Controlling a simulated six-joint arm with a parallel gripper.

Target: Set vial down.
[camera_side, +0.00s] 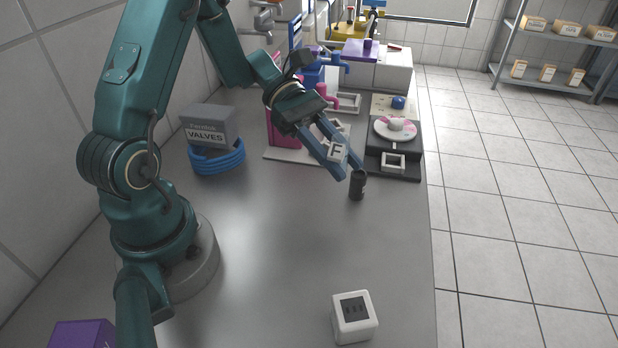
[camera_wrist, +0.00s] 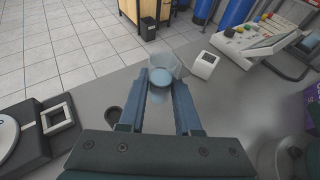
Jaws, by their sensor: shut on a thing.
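My gripper (camera_side: 350,172) has blue fingers, angled down over the grey bench, to the left of the black balance-like device. In the wrist view, my gripper (camera_wrist: 162,98) is shut on a clear vial (camera_wrist: 164,72) with pale blue contents between the fingertips. I cannot tell from the side view how high the vial is above the bench.
A small black cylinder (camera_side: 357,187) stands on the bench close to the fingertips. A black device (camera_side: 410,167) with a white square frame (camera_side: 393,163) lies behind it. A white timer cube (camera_side: 354,318) stands at the front. The bench (camera_side: 290,240) between is clear; its right edge drops to the floor.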

